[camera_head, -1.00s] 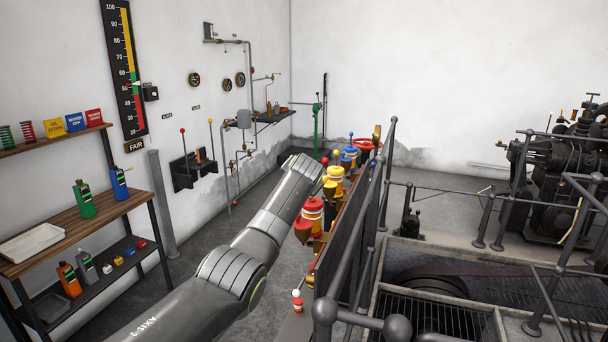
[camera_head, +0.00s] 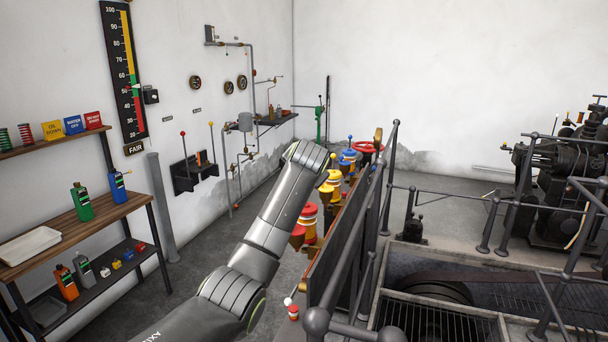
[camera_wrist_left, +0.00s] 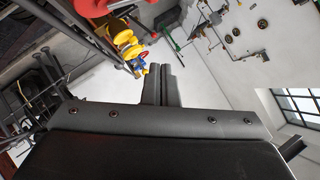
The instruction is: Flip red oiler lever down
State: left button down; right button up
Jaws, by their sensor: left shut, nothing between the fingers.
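The red oiler (camera_head: 308,211), red with a yellow band, stands in the row along the dark panel, partly hidden by my left arm. Its lever cannot be made out. The yellow oiler (camera_head: 327,188) and blue oiler (camera_head: 348,157) stand behind it. In the left wrist view a large red part, probably the red oiler (camera_wrist_left: 95,8), shows at the top edge, with yellow and blue parts beyond. My left gripper (camera_wrist_left: 162,72) is shut and empty, apart from these parts in that view. In the head view the arm hides its fingers. My right gripper is not in view.
A dark panel (camera_head: 330,245) and grey railings (camera_head: 386,170) run beside the oilers. A small red and white piece (camera_head: 293,312) is near the panel's front end. A wooden shelf (camera_head: 95,222) with bottles stands at the left. Open floor lies between.

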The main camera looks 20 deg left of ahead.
pick_arm(q)
jog(key=shift+a+b+v, duration=0.1)
jog(key=shift+b+v, duration=0.25)
jog(key=shift+v, duration=0.6)
jog(key=shift+a+b+v, duration=0.15)
jog(key=shift+b+v, duration=0.15)
jog(key=shift+v, duration=0.7)
jog(key=shift+s, duration=0.1)
